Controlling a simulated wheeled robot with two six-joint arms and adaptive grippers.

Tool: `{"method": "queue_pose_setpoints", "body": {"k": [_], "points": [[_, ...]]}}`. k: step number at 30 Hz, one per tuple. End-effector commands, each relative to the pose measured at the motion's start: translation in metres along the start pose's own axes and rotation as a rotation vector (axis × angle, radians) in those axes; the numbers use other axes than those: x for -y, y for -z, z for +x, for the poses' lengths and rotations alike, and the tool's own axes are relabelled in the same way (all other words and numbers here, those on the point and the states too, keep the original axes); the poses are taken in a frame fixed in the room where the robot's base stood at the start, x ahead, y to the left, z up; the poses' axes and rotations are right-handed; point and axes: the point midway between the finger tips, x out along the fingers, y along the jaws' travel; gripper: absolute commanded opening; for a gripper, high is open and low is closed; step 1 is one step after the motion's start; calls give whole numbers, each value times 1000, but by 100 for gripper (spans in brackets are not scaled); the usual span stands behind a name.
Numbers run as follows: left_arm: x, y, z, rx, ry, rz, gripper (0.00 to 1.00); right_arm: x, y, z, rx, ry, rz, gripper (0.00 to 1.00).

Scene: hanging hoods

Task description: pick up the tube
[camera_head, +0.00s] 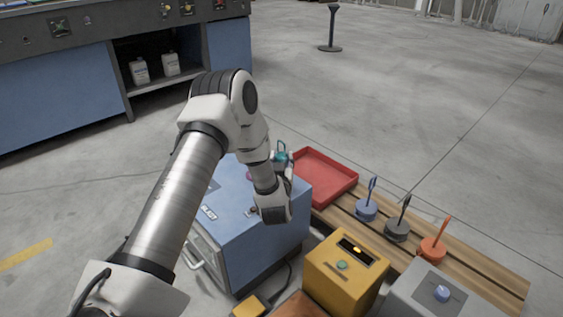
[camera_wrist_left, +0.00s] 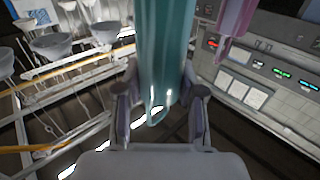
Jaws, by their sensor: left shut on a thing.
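A translucent teal tube (camera_wrist_left: 167,55) stands large in the left wrist view, running from the top edge down to a rounded end between the fingers. My left gripper (camera_wrist_left: 161,98) has one finger on each side of it and is shut on it. In the head view the tube (camera_head: 281,152) shows small and teal above the blue box. There my left gripper (camera_head: 284,167) is mostly hidden by its own wrist, so the contact is unclear in that view. A pink-purple piece (camera_wrist_left: 236,18) shows right of the tube in the wrist view. My right gripper is not in view.
The blue box (camera_head: 235,248) stands below my left wrist. A red tray (camera_head: 325,178) lies beside it on a wooden slatted bench (camera_head: 480,262). A yellow box (camera_head: 345,275) and several round-based stands, one of them blue (camera_head: 367,210), are close on the right. Open floor lies beyond.

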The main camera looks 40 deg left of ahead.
Motion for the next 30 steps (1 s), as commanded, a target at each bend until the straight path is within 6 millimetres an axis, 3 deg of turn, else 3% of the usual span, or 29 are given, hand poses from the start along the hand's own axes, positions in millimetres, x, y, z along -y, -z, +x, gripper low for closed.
{"method": "queue_pose_setpoints", "body": {"k": [9, 16, 21, 30], "points": [[2, 9, -80, 8, -6, 6, 0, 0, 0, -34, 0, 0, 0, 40], [5, 12, -135, 6, -6, 6, 0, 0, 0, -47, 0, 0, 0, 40], [6, 13, -154, 3, -3, 3, 0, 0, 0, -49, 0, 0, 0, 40], [6, 12, -158, 2, -1, 1, 0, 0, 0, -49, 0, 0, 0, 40]]}}
